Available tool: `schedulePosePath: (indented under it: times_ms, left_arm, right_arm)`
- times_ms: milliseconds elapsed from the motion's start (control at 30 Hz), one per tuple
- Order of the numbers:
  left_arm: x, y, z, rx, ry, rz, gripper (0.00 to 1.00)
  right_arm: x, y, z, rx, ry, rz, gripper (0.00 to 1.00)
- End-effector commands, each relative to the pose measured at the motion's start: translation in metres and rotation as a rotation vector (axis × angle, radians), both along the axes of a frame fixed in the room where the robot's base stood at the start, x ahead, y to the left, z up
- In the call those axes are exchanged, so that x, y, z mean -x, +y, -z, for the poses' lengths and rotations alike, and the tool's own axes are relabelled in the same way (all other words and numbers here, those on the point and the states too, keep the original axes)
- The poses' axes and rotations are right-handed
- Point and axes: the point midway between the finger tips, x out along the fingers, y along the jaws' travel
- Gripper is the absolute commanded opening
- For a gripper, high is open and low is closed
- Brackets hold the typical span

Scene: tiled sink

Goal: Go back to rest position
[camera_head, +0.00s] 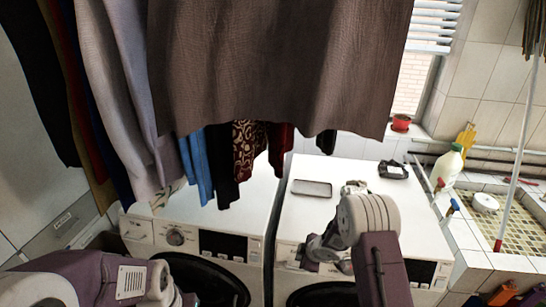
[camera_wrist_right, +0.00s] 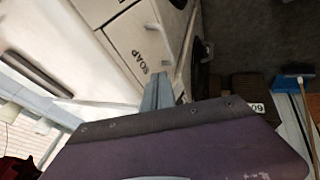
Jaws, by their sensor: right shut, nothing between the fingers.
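My right arm reaches up from the lower right in the head view and bends back toward the right washing machine. My right gripper (camera_head: 318,256) is in front of that machine's top front edge, partly hidden behind my own arm joint. It is shut and empty. In the right wrist view its grey fingers (camera_wrist_right: 155,95) point toward a white machine front with the word SOAP. My left arm comes in at the lower left of the head view, in front of the left washing machine. Its gripper fingers do not show.
Two white washing machines, left (camera_head: 240,205) and right (camera_head: 350,215), stand side by side. Hanging clothes (camera_head: 280,60) fill the space above the left one. A grey tray (camera_head: 311,188) and small items lie on the right machine. A white bottle (camera_head: 447,166) stands by the tiled sink (camera_head: 470,240).

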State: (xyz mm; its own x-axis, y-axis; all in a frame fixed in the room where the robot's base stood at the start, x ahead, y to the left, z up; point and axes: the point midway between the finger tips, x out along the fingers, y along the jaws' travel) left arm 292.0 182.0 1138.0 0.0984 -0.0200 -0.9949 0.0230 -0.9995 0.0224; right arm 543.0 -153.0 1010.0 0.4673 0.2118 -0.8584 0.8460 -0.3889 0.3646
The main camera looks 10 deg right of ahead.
Motion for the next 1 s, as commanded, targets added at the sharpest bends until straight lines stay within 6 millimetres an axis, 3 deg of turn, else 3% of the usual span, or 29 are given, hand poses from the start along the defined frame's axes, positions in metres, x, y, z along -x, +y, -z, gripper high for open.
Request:
schedulePosePath:
  times_ms: [67,167,267,333,367,400,500,633,700,800,1000]
  left_arm:
    - [0.0,0.0,0.017,0.0,0.0,0.0,0.0]
    - [0.0,0.0,0.042,0.0,0.001,0.0,0.0]
    - [0.001,0.0,0.067,0.0,0.001,0.0,0.0]
    - [0.001,0.0,0.081,0.0,0.001,0.0,0.0]
    - [0.001,0.0,0.087,0.0,0.001,0.0,0.0]
    - [0.001,0.0,0.093,0.0,0.001,0.0,0.0]
    - [0.001,0.0,0.095,0.0,0.001,0.0,0.0]
    - [0.001,0.0,0.091,0.0,0.0,0.0,0.0]
    - [0.001,0.0,0.091,0.0,0.0,0.0,0.0]
    - [0.001,0.0,0.091,0.0,0.0,0.0,0.0]
    - [0.001,0.0,0.091,0.0,0.0,0.0,0.0]
  right_arm:
    - [-0.014,0.004,-0.009,0.002,-0.053,-0.009,0.0]
    - [-0.027,0.01,-0.05,-0.005,-0.158,0.005,0.0]
    - [-0.008,0.0,-0.084,-0.033,-0.189,0.179,0.0]
    - [0.026,-0.015,-0.092,-0.064,-0.15,0.366,0.0]
    - [0.045,-0.021,-0.091,-0.081,-0.119,0.455,0.0]
    - [0.076,-0.028,-0.086,-0.108,-0.057,0.584,0.0]
    - [0.146,-0.035,-0.069,-0.161,0.119,0.844,0.0]
    - [0.214,-0.03,-0.048,-0.183,0.334,1.061,0.0]
    - [0.236,-0.026,-0.041,-0.184,0.418,1.13,0.0]
    - [0.252,-0.022,-0.038,-0.185,0.485,1.189,0.0]
    - [0.253,-0.022,-0.038,-0.181,0.489,1.195,0.0]
